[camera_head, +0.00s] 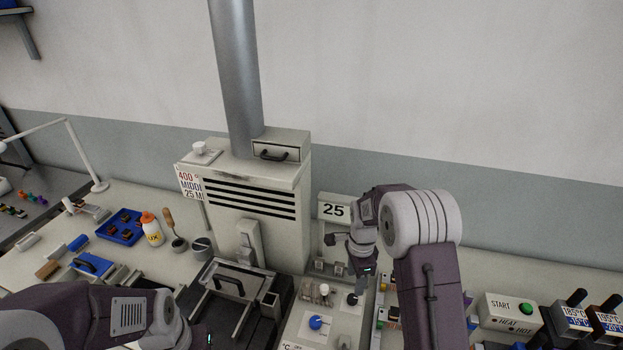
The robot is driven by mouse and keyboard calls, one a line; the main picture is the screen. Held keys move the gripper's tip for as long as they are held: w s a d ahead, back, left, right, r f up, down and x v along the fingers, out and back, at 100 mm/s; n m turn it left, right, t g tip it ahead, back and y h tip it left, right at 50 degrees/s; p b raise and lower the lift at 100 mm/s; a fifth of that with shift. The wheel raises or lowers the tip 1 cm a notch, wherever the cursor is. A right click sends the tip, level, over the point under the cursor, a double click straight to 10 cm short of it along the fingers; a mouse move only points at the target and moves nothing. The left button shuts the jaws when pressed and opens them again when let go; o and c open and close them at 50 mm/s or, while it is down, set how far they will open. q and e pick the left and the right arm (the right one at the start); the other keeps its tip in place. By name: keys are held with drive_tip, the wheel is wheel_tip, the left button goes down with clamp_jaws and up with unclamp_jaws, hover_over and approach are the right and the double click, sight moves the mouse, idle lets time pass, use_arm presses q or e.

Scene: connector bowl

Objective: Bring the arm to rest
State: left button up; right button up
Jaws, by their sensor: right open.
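My right arm (425,270) reaches in from the lower right and bends back at its wrist. My right gripper (334,254) is open, with no object seen between its fingers. My left arm (75,315) comes in low at the left. Its wrist end (200,335) is at the bottom edge of the view, and its fingers are cut off or hidden there. No connector or bowl can be made out.
A grey oven-like machine (250,225) with a metal pipe (235,80) stands at the back. A blue tray (121,227), an orange-capped bottle (152,232) and small tools crowd the left bench.

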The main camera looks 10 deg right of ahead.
drive_tip(key=s+a+r+n+t+b, duration=0.1)
drive_tip(key=s+a+r+n, duration=0.15)
drive_tip(key=r, duration=0.35)
drive_tip(key=s+a+f+n, duration=0.1)
drive_tip(key=s+f+n, duration=0.1)
drive_tip(key=s+n, duration=1.2)
drive_tip(key=shift+s+a+f+n, duration=0.35)
drive_tip(key=shift+a+n, duration=0.05)
drive_tip(key=shift+n, duration=0.25)
drive_tip(key=shift+s, duration=0.15)
